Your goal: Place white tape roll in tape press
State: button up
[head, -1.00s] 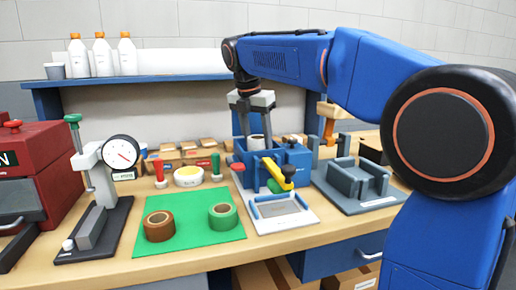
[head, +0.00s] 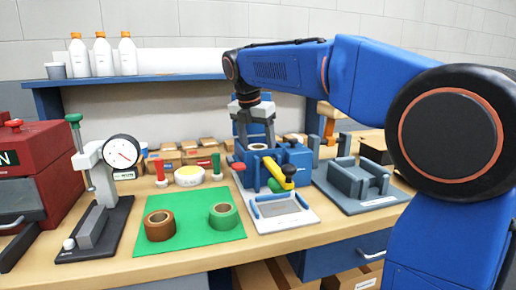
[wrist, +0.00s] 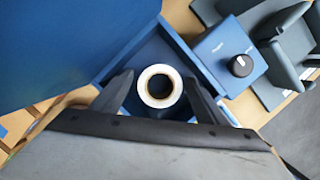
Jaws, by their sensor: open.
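The white tape roll (head: 258,151) sits low inside the blue tape press (head: 290,157), with mainly its top showing in the head view. In the wrist view the roll (wrist: 160,102) lies upright, hole facing up, within the blue walls of the press (wrist: 112,72). My gripper (head: 256,138) points straight down over the press. Its fingers are open, one on each side of the roll; in the wrist view the gripper (wrist: 157,90) shows gaps between roll and fingertips. The roll's underside is hidden.
A yellow-handled lever (head: 278,172) stands at the press front, beside a grey-white tray (head: 283,207). A green mat (head: 186,242) holds a brown tape roll (head: 158,226) and a green one (head: 223,215). A grey fixture (head: 358,183) stands right. A gauge stand (head: 100,200) is left.

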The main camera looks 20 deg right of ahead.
jog(key=shift+r, duration=0.15)
jog(key=v, duration=1.2)
jog(key=shift+d, duration=0.1)
